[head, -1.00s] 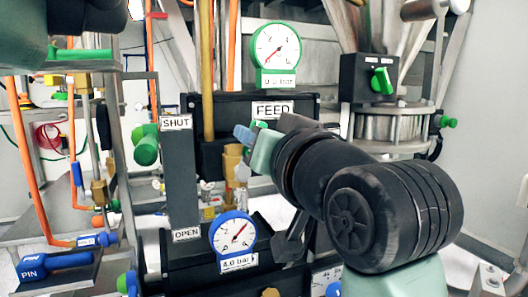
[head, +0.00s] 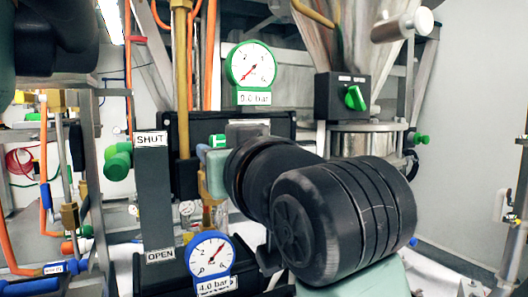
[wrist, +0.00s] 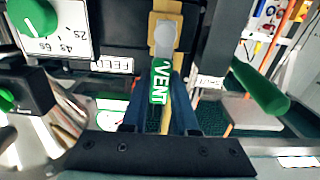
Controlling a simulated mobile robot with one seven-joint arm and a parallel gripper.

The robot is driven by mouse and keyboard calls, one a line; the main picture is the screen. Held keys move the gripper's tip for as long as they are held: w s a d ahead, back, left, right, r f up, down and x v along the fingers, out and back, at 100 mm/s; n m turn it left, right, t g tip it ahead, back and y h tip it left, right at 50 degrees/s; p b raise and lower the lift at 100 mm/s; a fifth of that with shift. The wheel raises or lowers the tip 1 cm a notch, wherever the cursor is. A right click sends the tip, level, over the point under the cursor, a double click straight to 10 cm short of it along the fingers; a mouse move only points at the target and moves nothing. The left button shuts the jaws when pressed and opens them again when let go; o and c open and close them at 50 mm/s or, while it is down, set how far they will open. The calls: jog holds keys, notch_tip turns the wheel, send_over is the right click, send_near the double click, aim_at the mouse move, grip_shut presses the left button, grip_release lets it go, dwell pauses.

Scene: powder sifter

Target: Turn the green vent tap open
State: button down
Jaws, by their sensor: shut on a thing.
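The green vent tap, a lever lettered VENT (wrist: 158,84), is in the middle of the wrist view, with a grey rounded end by a brass fitting (wrist: 165,20). My gripper (wrist: 158,112) is shut on it, one blue finger on each side of the lever. In the head view a small green part of the tap (head: 217,140) shows beside my gripper (head: 205,153), whose fingers are mostly hidden behind my dark wrist. A dark upright plate (head: 155,200) left of the tap is marked SHUT at its top and OPEN at its bottom.
A green-rimmed gauge (head: 251,65) stands above the tap and a blue-rimmed gauge (head: 209,256) below it. A black box with a green knob (head: 355,97) is to the right. A green cylindrical handle (head: 117,162) sticks out left of the plate. Pipes crowd the left.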

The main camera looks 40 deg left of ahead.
jog(key=c, duration=0.7)
grip_release()
jog(key=b+v, duration=0.4)
jog(key=v, duration=0.9)
jog(key=shift+s+b, duration=0.1)
jog(key=shift+b, duration=0.2)
jog(key=w+d+r+m+t+h, duration=0.2)
jog(key=w+d+m+t+h, duration=0.2)
jog(key=w+d+m+t, duration=0.65)
jog(key=s+d+m+t+h, duration=0.1)
jog(key=s+d+t+h, duration=0.1)
jog(key=d+t+h, duration=0.1)
jog(key=s+d+m+t+h, duration=0.1)
jog(key=s+d+t+h, duration=0.1)
jog(key=h, duration=0.3)
jog(key=s+d+m+t+h, duration=0.1)
jog(key=s+d+t+h, duration=0.1)
jog(key=d+t+h, duration=0.2)
jog(key=shift+s+d+t+h, duration=0.3)
jog(key=shift+d+t, duration=0.15)
jog(key=shift+t, duration=0.1)
